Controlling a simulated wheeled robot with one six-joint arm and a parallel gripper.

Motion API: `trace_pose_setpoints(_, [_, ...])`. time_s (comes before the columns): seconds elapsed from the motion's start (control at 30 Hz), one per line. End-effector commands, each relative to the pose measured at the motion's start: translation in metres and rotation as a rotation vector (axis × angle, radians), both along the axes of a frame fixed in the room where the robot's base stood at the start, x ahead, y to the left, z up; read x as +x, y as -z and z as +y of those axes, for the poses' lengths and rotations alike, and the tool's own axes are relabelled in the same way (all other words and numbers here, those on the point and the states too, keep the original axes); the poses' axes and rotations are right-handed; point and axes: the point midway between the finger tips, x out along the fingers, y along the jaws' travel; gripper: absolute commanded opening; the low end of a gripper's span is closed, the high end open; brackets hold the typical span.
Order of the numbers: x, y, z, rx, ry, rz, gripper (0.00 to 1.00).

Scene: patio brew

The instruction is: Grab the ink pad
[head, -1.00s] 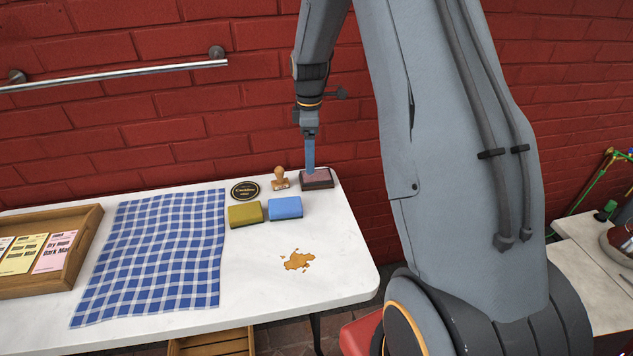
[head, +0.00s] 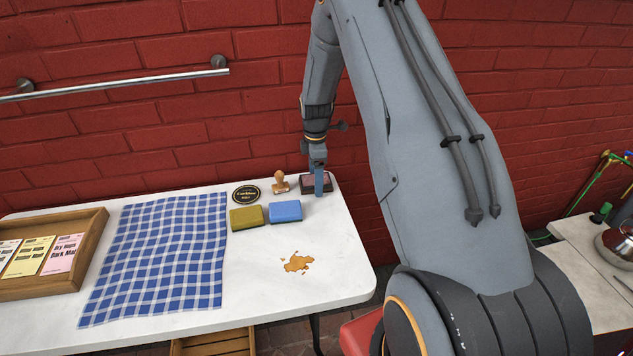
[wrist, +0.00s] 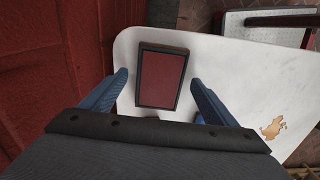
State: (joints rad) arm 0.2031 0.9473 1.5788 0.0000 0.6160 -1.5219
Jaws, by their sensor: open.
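The ink pad (wrist: 161,80) is a flat dark-framed rectangle with a dark red surface. In the wrist view it lies between my two blue fingers, with a gap on each side. In the head view the ink pad (head: 309,184) lies near the far right corner of the white table, partly hidden by my finger. My gripper (head: 318,184) is open and low at the pad, and it also shows in the wrist view (wrist: 160,88). I cannot tell the exact height of the fingertips over the table.
Left of the pad are a wooden stamp (head: 281,182), a round black badge (head: 246,194), a green sponge (head: 246,217) and a blue sponge (head: 286,211). A brown spill (head: 297,262) lies nearer. The brick wall (head: 120,130) stands close behind.

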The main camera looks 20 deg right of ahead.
Motion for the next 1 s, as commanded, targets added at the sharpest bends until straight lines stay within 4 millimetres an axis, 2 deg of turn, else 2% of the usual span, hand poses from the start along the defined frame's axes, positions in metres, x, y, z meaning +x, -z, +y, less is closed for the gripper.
trace_pose_setpoints(0.2, [0.000, 0.001, 0.000, 0.000, 0.000, -0.001, 0.81])
trace_pose_setpoints(0.27, [0.000, 0.001, 0.000, 0.000, 0.000, -0.001, 0.73])
trace_pose_setpoints(0.5, [0.000, 0.001, 0.000, 0.000, 0.000, 0.000, 0.34])
trace_pose_setpoints(0.77, [0.001, -0.002, 0.000, 0.000, 0.000, -0.002, 0.34])
trace_pose_setpoints(0.87, [0.002, -0.010, 0.000, -0.001, 0.000, -0.004, 0.34])
trace_pose_setpoints(1.0, [0.002, -0.031, 0.000, -0.001, 0.000, -0.006, 0.34])
